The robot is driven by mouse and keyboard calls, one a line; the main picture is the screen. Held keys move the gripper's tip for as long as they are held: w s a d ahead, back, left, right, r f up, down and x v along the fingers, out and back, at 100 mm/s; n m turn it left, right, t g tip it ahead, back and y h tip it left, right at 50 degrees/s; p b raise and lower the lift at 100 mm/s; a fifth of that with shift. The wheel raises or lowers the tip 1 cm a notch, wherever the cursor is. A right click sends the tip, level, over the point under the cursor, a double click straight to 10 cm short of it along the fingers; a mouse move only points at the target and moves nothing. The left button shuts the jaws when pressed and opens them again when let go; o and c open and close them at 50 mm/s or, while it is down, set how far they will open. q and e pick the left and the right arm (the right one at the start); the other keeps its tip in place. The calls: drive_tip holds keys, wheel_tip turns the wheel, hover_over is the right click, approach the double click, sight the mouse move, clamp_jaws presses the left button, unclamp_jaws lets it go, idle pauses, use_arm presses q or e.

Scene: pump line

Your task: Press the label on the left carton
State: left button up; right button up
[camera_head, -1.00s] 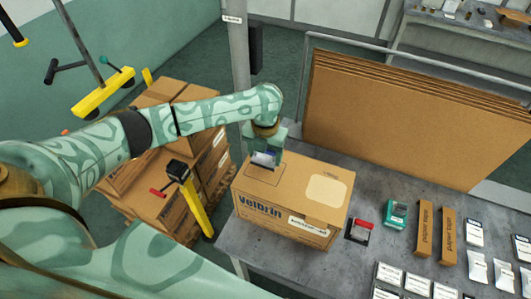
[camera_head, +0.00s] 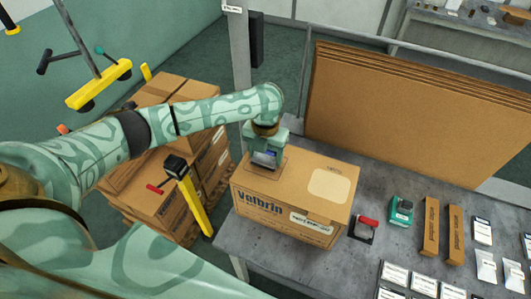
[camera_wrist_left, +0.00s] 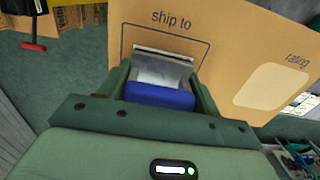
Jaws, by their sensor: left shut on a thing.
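The carton (camera_head: 284,212) stands closed on the grey bench, with "Valbrin" printed on its front. Its top has a printed "ship to" outline (camera_wrist_left: 180,18) and a pale rounded patch (camera_head: 329,185). A white label (camera_head: 312,222) sits on its front, near the top edge. My left gripper (camera_head: 264,150) points down over the left part of the carton top. It is shut on a blue tool (camera_wrist_left: 160,96) with a flat grey-white end (camera_wrist_left: 163,68), which lies over the "ship to" outline. I cannot tell whether the tool touches the cardboard. My right gripper is out of view.
Right of the carton on the bench are a red-and-dark tool (camera_head: 365,229), a green device (camera_head: 401,210), two narrow brown boxes (camera_head: 432,227) and several white-labelled packets. Flat cardboard sheets (camera_head: 410,115) stand behind. A grey post (camera_head: 238,70) rises at the back left. Stacked cartons (camera_head: 150,205) stand left.

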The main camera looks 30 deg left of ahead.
use_arm(q)
drive_tip(key=shift+f, duration=0.5)
idle(0.7)
drive_tip(key=shift+f, duration=0.1)
idle(1.4)
wheel_tip(320, 180, up, 7)
drive_tip(key=p, duration=0.8)
drive_tip(key=shift+p, duration=0.3)
